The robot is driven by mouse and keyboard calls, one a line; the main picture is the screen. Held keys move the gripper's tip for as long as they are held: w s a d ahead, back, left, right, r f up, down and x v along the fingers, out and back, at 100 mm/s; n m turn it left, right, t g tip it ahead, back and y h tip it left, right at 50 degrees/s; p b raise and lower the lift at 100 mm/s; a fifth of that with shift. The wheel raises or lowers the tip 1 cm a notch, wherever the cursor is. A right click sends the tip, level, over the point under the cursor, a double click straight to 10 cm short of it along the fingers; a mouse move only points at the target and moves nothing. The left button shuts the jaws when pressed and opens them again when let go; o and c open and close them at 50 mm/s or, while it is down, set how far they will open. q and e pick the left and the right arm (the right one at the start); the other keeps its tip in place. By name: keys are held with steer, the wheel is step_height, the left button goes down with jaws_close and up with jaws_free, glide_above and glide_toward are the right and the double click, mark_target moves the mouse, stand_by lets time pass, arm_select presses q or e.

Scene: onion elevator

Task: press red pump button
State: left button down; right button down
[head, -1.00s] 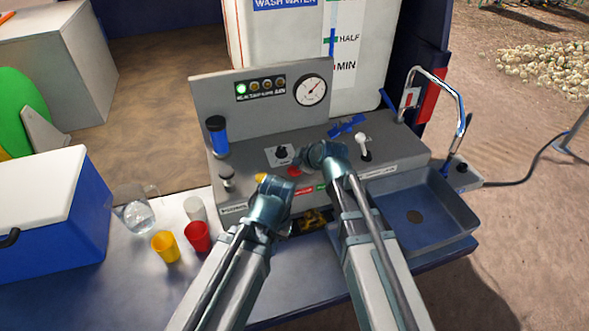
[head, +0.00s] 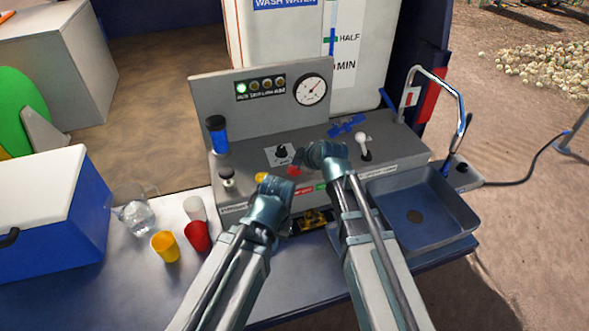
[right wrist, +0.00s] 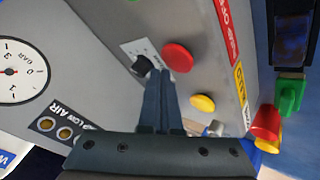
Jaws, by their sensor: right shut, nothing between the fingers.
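My right gripper (head: 313,156) is above the panel, just right of the red button in the head view. In the right wrist view its fingers (right wrist: 158,76) are together and empty, with the tips beside the red cap; I cannot tell whether they touch it. My left gripper (head: 270,190) is at the panel's front edge, near the yellow button (head: 261,177); its jaws are unclear.
The black knob (head: 281,152) is behind the red button. A white-tipped lever (head: 363,147) and blue valve handle (head: 346,125) stand to the right. A pressure gauge (head: 310,89) is on the backplate. Cups (head: 197,236) and a jug (head: 135,212) stand left; a sink (head: 420,215) is right.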

steer(key=shift+f, duration=0.3)
steer(key=shift+f+b, duration=0.6)
steer(key=shift+b, duration=0.2)
stand_by(0.5)
stand_by(0.3)
steer(key=shift+r+p, duration=1)
steer(key=shift+p, duration=0.05)
steer(key=shift+r, duration=0.15)
step_height(320, 180, up, 5)
steer(key=p, duration=0.5)
steer(key=shift+f, duration=0.2)
